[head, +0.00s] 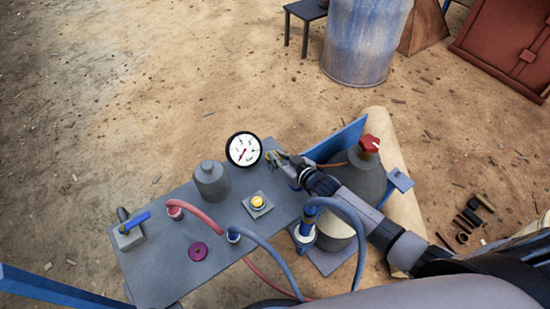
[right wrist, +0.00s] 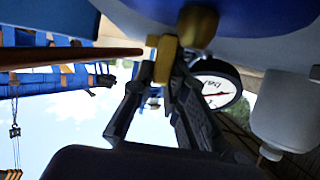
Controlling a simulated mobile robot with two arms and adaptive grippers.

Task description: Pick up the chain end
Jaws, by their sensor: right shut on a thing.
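My right gripper (head: 278,160) reaches over the right end of a grey table, beside the white pressure gauge (head: 243,149). In the right wrist view its fingers (right wrist: 167,85) are closed on a small brass-coloured piece (right wrist: 165,58). I cannot tell whether this piece is the chain end, and no chain links are clear at the fingers. Another brass part (right wrist: 197,25) is close to the fingertips, against a blue surface. The gauge (right wrist: 215,88) also shows there, just right of the fingers. My left gripper is not in view.
The grey table (head: 165,270) carries a grey bottle (head: 211,181), a yellow button box (head: 258,204), red and blue hoses and a purple knob (head: 198,251). A grey cylinder with a red valve (head: 369,144) stands close to my right arm. Open ground lies beyond.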

